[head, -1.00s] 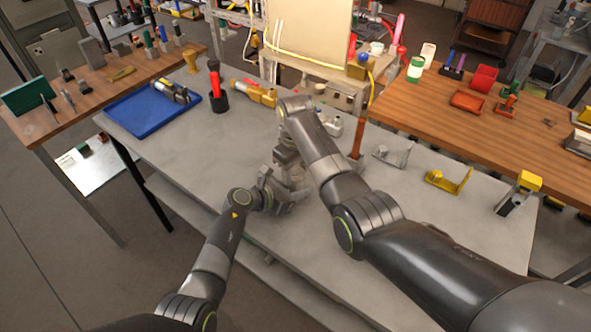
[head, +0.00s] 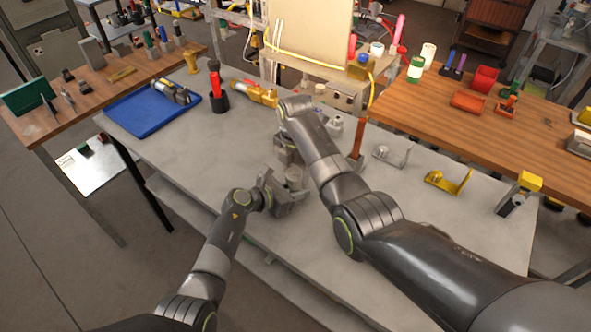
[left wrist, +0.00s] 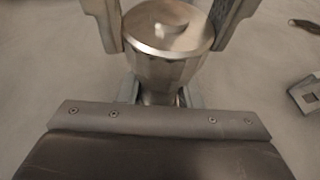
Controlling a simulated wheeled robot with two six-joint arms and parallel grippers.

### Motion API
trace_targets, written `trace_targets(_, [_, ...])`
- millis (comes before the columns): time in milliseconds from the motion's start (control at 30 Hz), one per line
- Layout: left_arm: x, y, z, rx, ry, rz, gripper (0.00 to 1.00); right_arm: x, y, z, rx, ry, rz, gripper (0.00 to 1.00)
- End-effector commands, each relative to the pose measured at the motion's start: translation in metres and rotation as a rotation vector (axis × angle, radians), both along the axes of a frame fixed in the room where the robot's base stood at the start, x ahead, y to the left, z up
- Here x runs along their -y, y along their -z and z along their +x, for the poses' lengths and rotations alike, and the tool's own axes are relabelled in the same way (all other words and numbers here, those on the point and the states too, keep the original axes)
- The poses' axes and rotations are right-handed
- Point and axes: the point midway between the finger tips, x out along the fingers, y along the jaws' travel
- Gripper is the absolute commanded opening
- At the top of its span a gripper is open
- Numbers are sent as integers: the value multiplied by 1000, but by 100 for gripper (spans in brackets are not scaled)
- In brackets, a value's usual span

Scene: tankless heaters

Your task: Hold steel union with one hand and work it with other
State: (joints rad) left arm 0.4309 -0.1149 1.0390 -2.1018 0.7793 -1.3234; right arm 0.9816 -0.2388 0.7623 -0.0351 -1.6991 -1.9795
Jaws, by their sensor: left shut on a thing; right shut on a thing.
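The steel union (head: 295,174) is a grey metal fitting above the middle of the grey workbench (head: 223,143), partly hidden by my grippers in the head view. In the left wrist view it shows large, with a round top and a faceted nut (left wrist: 166,70). My left gripper (head: 292,192) comes in from the left and is shut on the union, a finger on each side. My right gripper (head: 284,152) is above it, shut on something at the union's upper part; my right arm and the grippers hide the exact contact.
A blue tray (head: 133,122) holding a tool and a red-handled tool in a black holder (head: 218,100) are at the left. A yellow bracket (head: 448,183), a grey bracket (head: 391,157) and a yellow-topped clamp (head: 519,195) stand right. The bench's front left is clear.

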Motion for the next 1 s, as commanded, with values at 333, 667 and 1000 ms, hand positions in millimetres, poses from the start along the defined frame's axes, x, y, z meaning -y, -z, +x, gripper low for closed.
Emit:
trace_targets(333, [0,1,-1,-2,1,0,0,0,-1,1,4,-140,0,21])
trace_targets(667, [0,1,-1,-2,1,0,0,0,-1,1,4,-140,-1,21])
trace_targets(1000, [0,1,0,-2,1,0,0,0,-7,1,4,-139,0,21])
